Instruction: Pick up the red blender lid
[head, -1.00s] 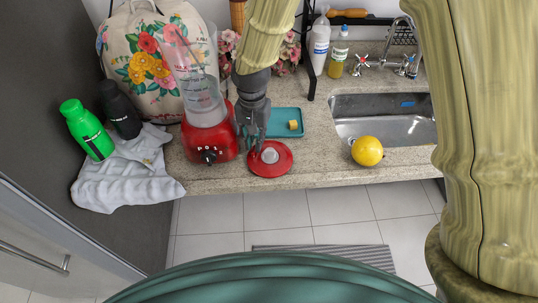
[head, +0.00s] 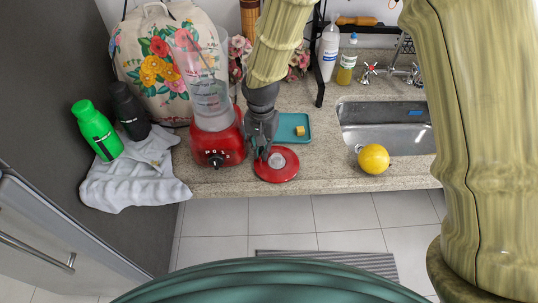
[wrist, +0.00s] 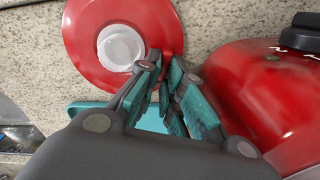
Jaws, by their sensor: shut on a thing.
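The red blender lid (head: 283,172) is a round red disc with a white cap in its middle. It is at the counter's front edge, right of the red blender (head: 219,146). It also shows at the top of the wrist view (wrist: 86,58). My gripper (head: 264,158) points down at the lid's back-left side. In the wrist view its fingers (wrist: 160,62) close together on the lid's rim beside the white cap. The fingertips partly hide that rim. I cannot tell whether the lid is clear of the counter.
A teal tray (head: 290,138) with a small yellow piece lies behind the lid. A yellow fruit (head: 373,159) sits right, before the sink (head: 390,136). Left are a cloth (head: 128,183), a green bottle (head: 96,130), a black bottle (head: 129,110) and a floral bag (head: 150,35).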

